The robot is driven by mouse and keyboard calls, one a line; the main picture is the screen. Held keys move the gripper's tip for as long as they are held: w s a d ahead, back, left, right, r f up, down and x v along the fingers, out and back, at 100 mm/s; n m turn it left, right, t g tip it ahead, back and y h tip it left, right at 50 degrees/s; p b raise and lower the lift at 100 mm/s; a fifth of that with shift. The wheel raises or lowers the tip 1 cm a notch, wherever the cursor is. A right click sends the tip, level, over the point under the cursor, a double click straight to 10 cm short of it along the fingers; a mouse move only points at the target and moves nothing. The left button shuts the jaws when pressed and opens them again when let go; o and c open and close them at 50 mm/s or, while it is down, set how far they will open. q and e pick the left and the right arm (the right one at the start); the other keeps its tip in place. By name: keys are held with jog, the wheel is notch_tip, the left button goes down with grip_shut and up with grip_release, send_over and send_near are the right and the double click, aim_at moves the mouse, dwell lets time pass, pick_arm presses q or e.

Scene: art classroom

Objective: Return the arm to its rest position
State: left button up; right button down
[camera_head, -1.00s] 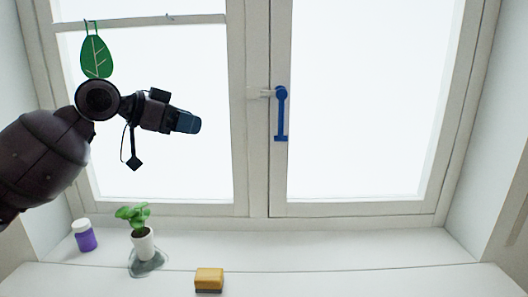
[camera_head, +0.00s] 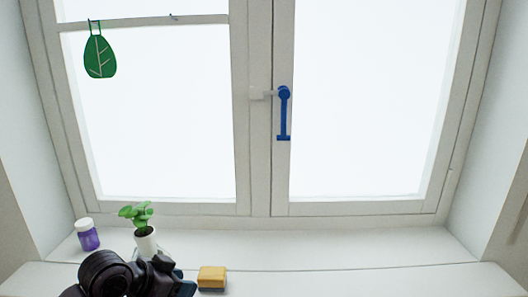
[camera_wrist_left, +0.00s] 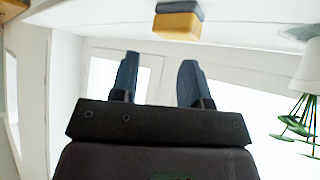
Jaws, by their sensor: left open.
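My left gripper (camera_head: 186,287) is low at the bottom of the head view, in front of the window sill, just left of the yellow sponge-like block. In the left wrist view its two dark fingers (camera_wrist_left: 157,82) stand apart with nothing between them. My left arm covers the lower part of the white plant pot in the head view. My right gripper is in neither view.
The sill (camera_head: 340,250) holds a purple jar (camera_head: 88,238), a potted plant (camera_head: 137,214) and the yellow block (camera_head: 212,277). The sill's right side is clear.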

pick_arm(q)
jog(key=s+a+f+n+g+y, duration=0.1)
jog(key=s+a+f+n+y, duration=0.2)
jog(key=s, duration=0.6)
jog(key=s+a+f+n+g+y, duration=0.1)
jog(key=s+a+f+n+y, duration=0.1)
jog(key=s+a+f, duration=0.5)
jog(key=s+f+n+g+y, duration=0.1)
jog(key=s+f+n+y, duration=0.15)
jog(key=s, duration=0.85)
jog(key=w+f+t, duration=0.7)
jog(key=f, duration=0.4)
jog(key=shift+t+h, duration=0.3)
jog(key=shift+h, duration=0.05)
jog(key=shift+w+m, duration=0.1)
jog(key=shift+m, duration=0.15)
